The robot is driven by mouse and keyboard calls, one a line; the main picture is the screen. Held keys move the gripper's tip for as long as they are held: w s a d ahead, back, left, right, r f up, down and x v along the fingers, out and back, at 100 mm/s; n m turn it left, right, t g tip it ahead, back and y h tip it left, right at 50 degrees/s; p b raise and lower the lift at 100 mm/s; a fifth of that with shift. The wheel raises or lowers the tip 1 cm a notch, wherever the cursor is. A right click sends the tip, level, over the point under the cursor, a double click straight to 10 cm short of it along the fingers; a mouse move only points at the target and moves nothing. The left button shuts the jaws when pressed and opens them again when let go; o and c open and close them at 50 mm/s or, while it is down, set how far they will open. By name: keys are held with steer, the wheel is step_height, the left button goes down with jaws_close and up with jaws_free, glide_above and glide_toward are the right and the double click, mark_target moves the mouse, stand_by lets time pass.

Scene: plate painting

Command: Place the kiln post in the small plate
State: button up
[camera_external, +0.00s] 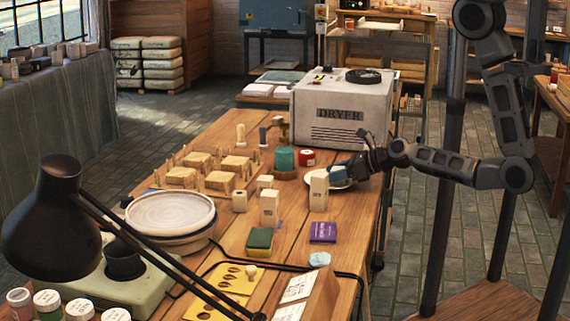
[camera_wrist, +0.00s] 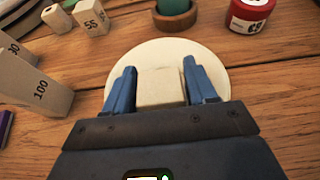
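The small plate (camera_wrist: 214,62) is a round cream dish on the wooden table. It also shows in the external view (camera_external: 343,185), partly hidden by my gripper. The kiln post (camera_wrist: 160,87) is a pale beige block between my two blue fingers, over the plate in the wrist view. My gripper (camera_wrist: 160,84) appears shut on it, with a finger against each side. In the external view my gripper (camera_external: 340,171) is low at the plate, reaching in from the right. The post's underside is hidden, so I cannot tell whether it touches the plate.
Labelled beige blocks (camera_wrist: 45,87) stand left of the plate. A red jar (camera_wrist: 247,14) and a teal cylinder in a wooden ring (camera_wrist: 174,18) are close behind it. A dryer (camera_external: 343,108) stands at the back. A purple box (camera_external: 323,232) lies nearer the front.

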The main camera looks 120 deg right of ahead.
steer(key=shift+o, duration=1.3)
steer(key=shift+r, duration=0.1)
steer(key=shift+s+r, duration=0.1)
steer(key=shift+r, duration=0.1)
steer(key=v, duration=1.2)
